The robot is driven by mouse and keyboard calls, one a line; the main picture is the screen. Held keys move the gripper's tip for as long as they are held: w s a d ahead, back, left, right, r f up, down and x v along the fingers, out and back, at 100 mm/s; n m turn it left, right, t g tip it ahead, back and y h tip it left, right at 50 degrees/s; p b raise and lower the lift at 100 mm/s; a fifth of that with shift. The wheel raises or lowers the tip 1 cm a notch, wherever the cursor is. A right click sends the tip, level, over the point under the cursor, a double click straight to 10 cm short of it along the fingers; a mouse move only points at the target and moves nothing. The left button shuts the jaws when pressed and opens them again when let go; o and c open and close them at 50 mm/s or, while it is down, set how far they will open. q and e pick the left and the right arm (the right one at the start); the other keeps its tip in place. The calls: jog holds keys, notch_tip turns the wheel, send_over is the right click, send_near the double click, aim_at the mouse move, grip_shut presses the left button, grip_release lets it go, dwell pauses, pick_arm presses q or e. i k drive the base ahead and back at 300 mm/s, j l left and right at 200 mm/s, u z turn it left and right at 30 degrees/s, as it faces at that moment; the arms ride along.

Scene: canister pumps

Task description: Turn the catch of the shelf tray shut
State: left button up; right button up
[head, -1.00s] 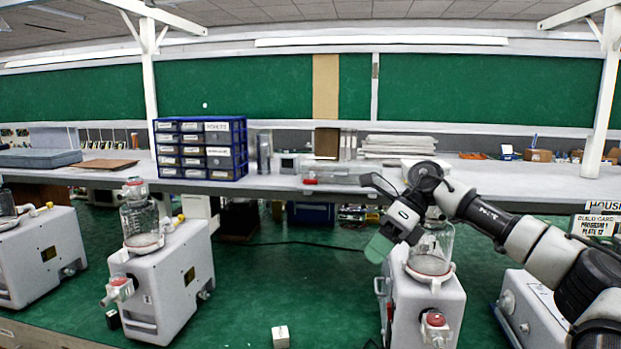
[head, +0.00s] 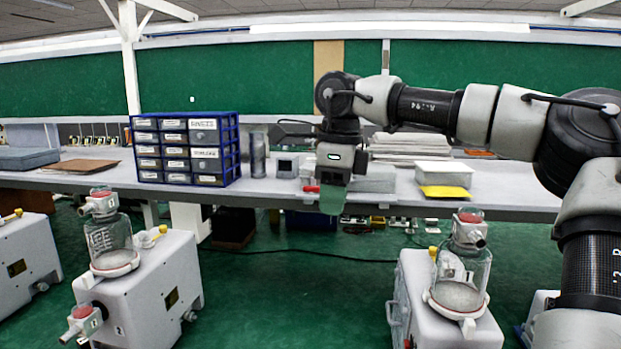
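A clear, low tray (head: 376,179) sits on the shelf behind my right gripper, which hides its middle. A small red part (head: 311,188), perhaps its catch, shows at the tray's front left, just left of the gripper. Whether it is turned open or shut is too small to tell. My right gripper (head: 332,205) points down in front of the tray, its green fingers at the shelf's front edge. I cannot see a gap between the fingers, nor whether they touch anything. My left gripper is out of view.
The shelf (head: 515,190) holds a blue drawer cabinet (head: 187,150), a metal cylinder (head: 258,155) and a white box (head: 445,172) with a yellow sheet (head: 446,192). Pumps with glass jars stand below, at left (head: 140,295) and right (head: 445,325). Green floor is clear between them.

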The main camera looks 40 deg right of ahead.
aim_at(312, 189)
jog(key=i+l, duration=0.55)
jog(key=l, duration=0.15)
jog(key=i+l, duration=0.55)
jog(key=l, duration=0.15)
